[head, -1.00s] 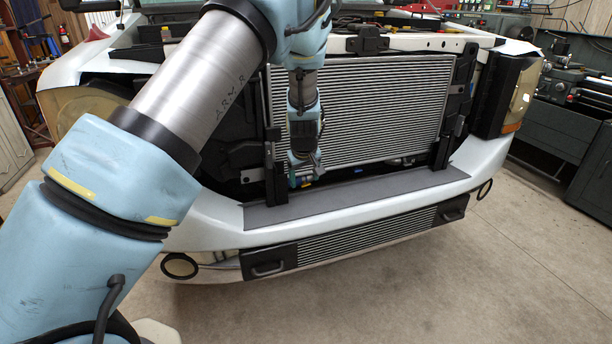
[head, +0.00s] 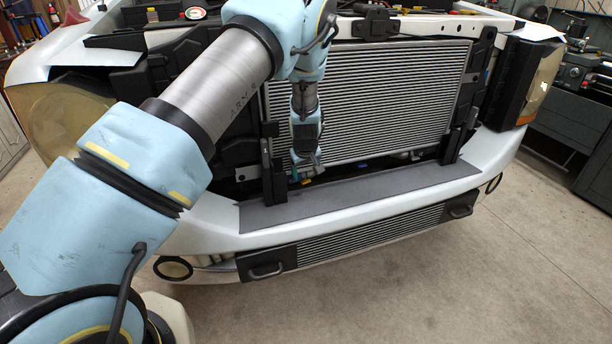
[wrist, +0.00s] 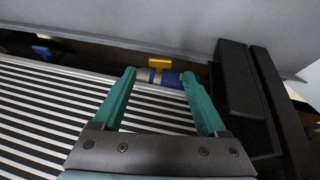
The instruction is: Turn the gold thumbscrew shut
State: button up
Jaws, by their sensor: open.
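The gold thumbscrew (wrist: 160,63) shows in the wrist view as a small yellow T-shaped handle on a blue fitting (wrist: 168,77) with a grey pipe end. My gripper (wrist: 159,74) is open and empty, its two green fingers spread left and right of the thumbscrew in this view. I cannot tell how deep the fingertips reach relative to it. In the head view my gripper (head: 304,180) points down at the lower left corner of the radiator (head: 385,100).
A black upright bracket (wrist: 240,85) stands close to the right finger in the wrist view. A grey panel (wrist: 140,20) runs along the far side. Another blue piece (wrist: 41,50) lies at the left. The white bumper (head: 215,225) and its dark top plate (head: 350,195) lie in front of the radiator.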

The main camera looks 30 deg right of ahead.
aim_at(306, 182)
jog(key=shift+x, duration=1.75)
jog(key=shift+c, duration=0.2)
grip_shut()
